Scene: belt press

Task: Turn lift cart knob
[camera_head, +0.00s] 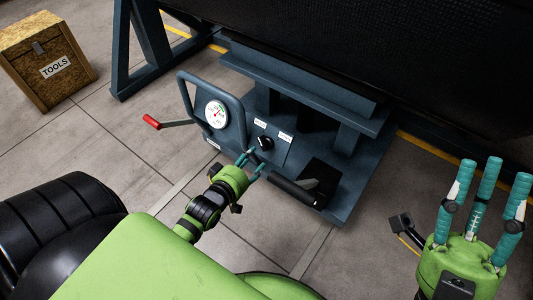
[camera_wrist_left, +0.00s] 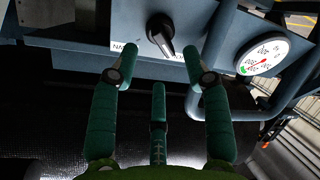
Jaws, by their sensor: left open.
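The lift cart (camera_head: 355,185) is a blue-grey metal frame in the middle of the head view. Its knob (camera_head: 265,142) is small and black, on a panel with white labels beside it. In the left wrist view the knob (camera_wrist_left: 160,32) sits at the top, between and beyond the fingertips. My left gripper (camera_head: 251,158) is open and empty just in front of the knob, apart from it as far as I can tell. It also shows in the left wrist view (camera_wrist_left: 158,65). My right gripper (camera_head: 485,180) is open and empty at the right, away from the cart.
A pressure gauge (camera_head: 216,114) and a red-handled crank (camera_head: 152,122) are left of the knob. A tubular handle (camera_head: 186,92) frames the gauge. A black pedal (camera_head: 298,190) lies right of my left gripper. A wooden tool box (camera_head: 45,62) stands far left.

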